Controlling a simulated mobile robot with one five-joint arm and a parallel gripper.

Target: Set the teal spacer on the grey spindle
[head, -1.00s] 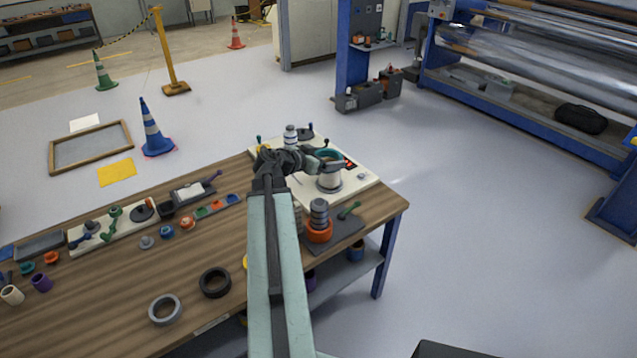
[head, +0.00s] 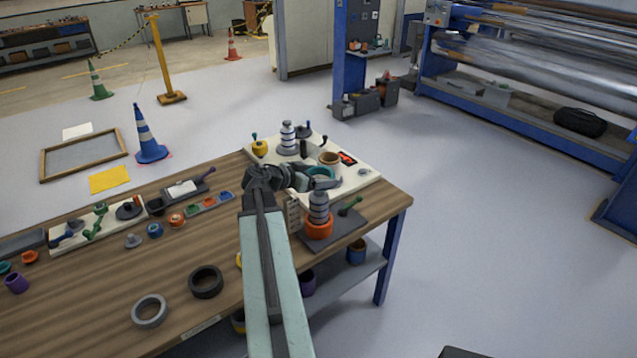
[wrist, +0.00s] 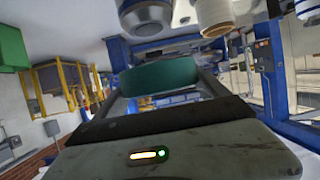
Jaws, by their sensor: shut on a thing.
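The teal spacer (head: 321,171), a short ring, is held at the end of my gripper (head: 314,180), above the right part of the bench. In the wrist view the teal spacer (wrist: 160,76) lies across the space between my jaws. A grey ribbed spindle (head: 319,203) stands upright just below and in front of my gripper, with an orange ring (head: 319,228) round its base. A second grey banded post (head: 288,136) stands on the white board behind. I cannot tell which post the task names. The spacer is apart from both.
A green-handled piece (head: 350,206) lies on the dark plate beside the ribbed spindle. Grey (head: 149,310) and black (head: 206,281) rings lie on the wooden bench. The bench's right edge is close.

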